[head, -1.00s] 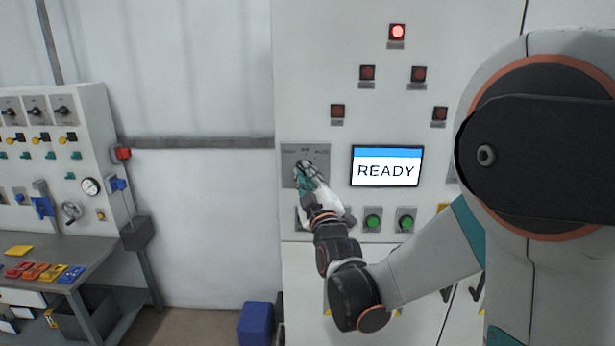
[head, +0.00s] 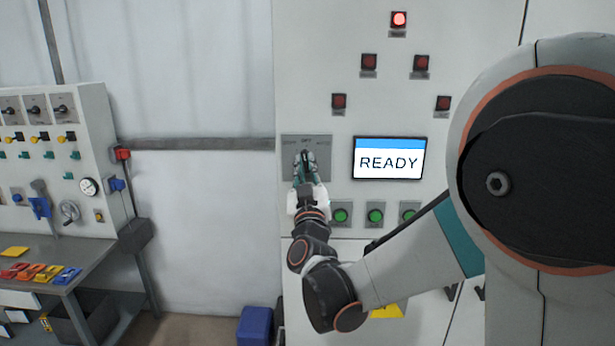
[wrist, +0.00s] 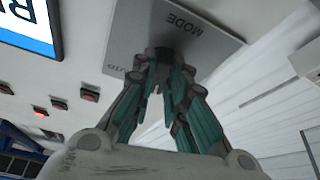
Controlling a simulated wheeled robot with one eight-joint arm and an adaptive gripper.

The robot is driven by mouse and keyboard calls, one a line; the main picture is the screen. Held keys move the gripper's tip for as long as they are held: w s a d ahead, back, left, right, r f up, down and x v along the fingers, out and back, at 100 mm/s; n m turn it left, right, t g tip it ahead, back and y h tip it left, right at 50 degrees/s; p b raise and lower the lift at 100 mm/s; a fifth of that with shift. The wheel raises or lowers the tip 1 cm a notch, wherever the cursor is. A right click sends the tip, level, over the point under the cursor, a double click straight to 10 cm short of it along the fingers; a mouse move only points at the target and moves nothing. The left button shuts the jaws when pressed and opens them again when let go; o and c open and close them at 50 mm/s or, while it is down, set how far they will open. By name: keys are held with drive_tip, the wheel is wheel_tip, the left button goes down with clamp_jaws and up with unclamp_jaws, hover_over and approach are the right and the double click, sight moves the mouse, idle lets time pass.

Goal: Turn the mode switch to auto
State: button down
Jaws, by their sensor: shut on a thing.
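The mode switch sits on a grey plate (head: 320,145) on the white cabinet, left of the READY screen. The plate carries small labels; one at top centre looks like OFF. In the wrist view the plate (wrist: 215,35) shows MODE and part of AUTO, upside down. The switch's dark knob (wrist: 163,54) shows just beyond my fingertips. My gripper (head: 304,160) is at the plate, its green-padded fingers shut around the knob, also seen in the wrist view (wrist: 160,76). The fingers hide most of the knob in the head view, so its exact pointing direction is unclear.
The READY screen (head: 390,158) is right of the plate. Green buttons (head: 375,216) sit below it and red lamps above, the top lamp (head: 399,20) lit. A workbench (head: 60,262) with another control panel (head: 75,140) stands at left. A blue bin (head: 255,325) is on the floor.

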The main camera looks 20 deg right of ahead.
drive_tip(key=m+h, duration=0.1)
drive_tip(key=m, duration=0.1)
drive_tip(key=m+g+h+b, duration=0.1)
drive_tip(key=m, duration=0.2)
drive_tip(key=m+h, duration=0.2)
drive_tip(key=m, duration=0.1)
drive_tip(key=shift+w+a+b, duration=0.1)
drive_tip(key=shift+a+b, duration=0.2)
drive_tip(key=m+g+h, duration=0.1)
drive_tip(key=m, duration=0.1)
drive_tip(key=m+g+h, duration=0.1)
drive_tip(key=m, duration=0.2)
drive_tip(key=m+g, duration=0.1)
drive_tip(key=m, duration=0.2)
drive_tip(key=shift+a+r+h, duration=0.1)
drive_tip(key=shift+r+h, duration=0.05)
drive_tip(key=shift+h, duration=0.25)
drive_tip(key=shift+m, duration=0.4)
drive_tip(key=c, duration=1.6)
unclamp_jaws()
drive_tip(key=shift+g, duration=0.3)
drive_tip(key=shift+n, duration=0.3)
